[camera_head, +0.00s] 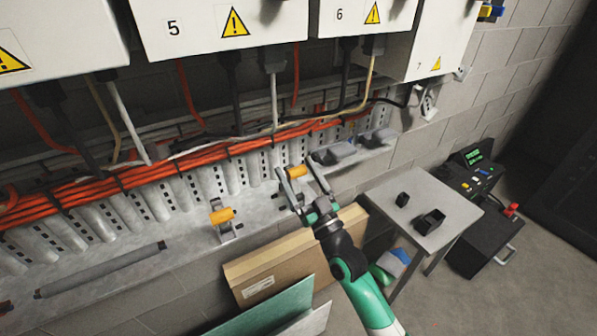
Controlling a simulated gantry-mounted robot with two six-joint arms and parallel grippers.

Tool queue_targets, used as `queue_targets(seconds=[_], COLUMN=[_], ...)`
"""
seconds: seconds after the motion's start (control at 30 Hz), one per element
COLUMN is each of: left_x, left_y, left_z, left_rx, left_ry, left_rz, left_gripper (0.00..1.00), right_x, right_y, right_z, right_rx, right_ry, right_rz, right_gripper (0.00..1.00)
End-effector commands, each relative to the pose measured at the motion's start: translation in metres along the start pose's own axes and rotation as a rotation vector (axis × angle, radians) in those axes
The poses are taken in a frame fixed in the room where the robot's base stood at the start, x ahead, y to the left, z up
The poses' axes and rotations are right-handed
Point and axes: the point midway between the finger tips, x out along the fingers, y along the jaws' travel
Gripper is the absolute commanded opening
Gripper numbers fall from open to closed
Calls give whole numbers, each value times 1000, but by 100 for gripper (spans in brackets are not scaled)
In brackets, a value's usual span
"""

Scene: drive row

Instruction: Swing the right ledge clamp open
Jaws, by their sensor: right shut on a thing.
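The right ledge clamp shows its orange handle (298,171) at the front of the grey ledge, below the bundle of orange cables. My right gripper (297,168) reaches up from the lower right with one finger on each side of this handle and is shut on it. The fingers and wrist hide most of the clamp's body, so I cannot tell how far its arm is swung. A second ledge clamp (222,217) with an orange handle sits to the left on the ledge. My left gripper is not in view.
Orange cables (245,138) run along the wall under numbered white drive boxes (210,25). A grey rod (100,270) lies on the ledge at left. A cardboard box (275,262) stands below my right gripper. A small table (455,207) with black parts stands at right.

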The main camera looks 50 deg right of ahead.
Motion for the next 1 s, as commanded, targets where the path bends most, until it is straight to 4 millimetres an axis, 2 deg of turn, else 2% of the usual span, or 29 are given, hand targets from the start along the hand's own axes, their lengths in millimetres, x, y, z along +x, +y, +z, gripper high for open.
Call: queue_targets(seconds=[0.07, 0.1, 0.13, 0.47, 0.57, 0.9, 1.0], left_x=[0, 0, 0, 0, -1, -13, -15], left_y=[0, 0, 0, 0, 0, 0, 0], left_z=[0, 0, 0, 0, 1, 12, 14], left_rx=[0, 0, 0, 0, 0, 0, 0], left_ry=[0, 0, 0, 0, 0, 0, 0], left_rz=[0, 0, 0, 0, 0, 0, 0], left_gripper=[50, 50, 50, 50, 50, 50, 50], right_x=[-1, -1, -1, -6, -20, -99, -112], right_y=[-2, -2, -2, -1, -1, -2, -2], right_z=[4, 4, 4, 3, 4, 6, 5], right_rx=[1, 1, 1, 0, 1, 2, 2], right_ry=[-11, -12, -12, -7, -8, -11, -10], right_rz=[-5, -5, -5, -2, -2, -3, -4], right_gripper=[0, 93, 99, 100, 100, 100, 100])
